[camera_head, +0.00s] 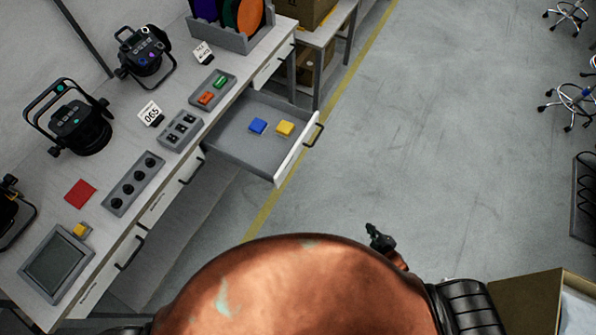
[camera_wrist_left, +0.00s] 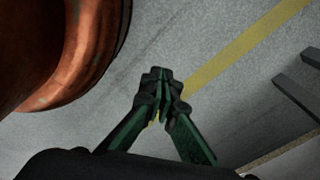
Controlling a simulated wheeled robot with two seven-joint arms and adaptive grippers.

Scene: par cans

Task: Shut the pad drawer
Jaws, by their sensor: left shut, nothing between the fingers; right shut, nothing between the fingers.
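The pad drawer (camera_head: 232,152) is pulled well out of the white workbench, its front panel (camera_head: 294,158) and dark handle (camera_head: 315,134) facing the aisle. A blue pad (camera_head: 258,126) and a yellow pad (camera_head: 285,128) lie inside it. My right gripper (camera_head: 379,236) shows just past my copper-coloured body, well short of the drawer and empty. My left gripper (camera_wrist_left: 162,78) is shut and empty above the floor in the left wrist view. It is hidden in the head view.
The bench (camera_head: 22,262) carries par cans (camera_head: 75,122), a switch panel (camera_head: 133,183), a button tray (camera_head: 212,92) and a screen (camera_head: 57,262). Other drawers below look closed. A cardboard box (camera_head: 520,305) stands at the lower right. Open floor (camera_head: 430,130) lies right of the drawer.

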